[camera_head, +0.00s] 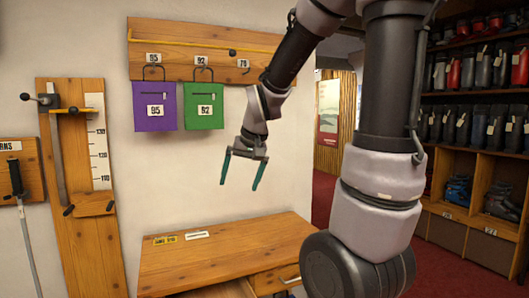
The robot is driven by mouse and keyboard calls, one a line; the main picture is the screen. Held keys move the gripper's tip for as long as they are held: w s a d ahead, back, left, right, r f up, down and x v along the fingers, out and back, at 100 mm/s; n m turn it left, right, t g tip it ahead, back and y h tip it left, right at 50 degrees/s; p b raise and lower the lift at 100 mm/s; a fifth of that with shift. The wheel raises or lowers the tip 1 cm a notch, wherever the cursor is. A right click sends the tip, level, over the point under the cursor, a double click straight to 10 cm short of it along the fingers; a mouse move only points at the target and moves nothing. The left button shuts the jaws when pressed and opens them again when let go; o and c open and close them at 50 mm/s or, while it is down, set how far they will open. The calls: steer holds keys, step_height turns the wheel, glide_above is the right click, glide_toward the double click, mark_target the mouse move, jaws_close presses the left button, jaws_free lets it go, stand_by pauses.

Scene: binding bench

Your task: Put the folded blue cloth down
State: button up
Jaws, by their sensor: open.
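I see no folded blue cloth in this view. My gripper (239,187) hangs above the wooden bench (225,247) in front of the pale wall, with its two teal fingers spread apart and pointing down. Nothing shows between the fingers. The bench top carries a small yellow label (165,240) and a white label (197,235) near its back left edge. The rest of the visible top is bare.
A purple pouch (155,121) marked 95 and a green pouch (204,121) marked 92 hang from a wooden hook board (190,72). A wooden measuring board (80,190) stands left. Shelves (470,199) with boots stand right. My arm hides part of the doorway.

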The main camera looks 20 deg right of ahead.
steer(key=s+d+r+m+t, duration=0.1)
steer(key=s+r+t, duration=0.1)
steer(key=s+r, duration=0.7)
steer(key=s, duration=0.4)
steer(key=shift+s+d+r, duration=0.2)
steer(key=shift+s+r, duration=0.1)
steer(key=shift+s, duration=0.05)
steer(key=shift+w, duration=0.15)
stand_by(0.4)
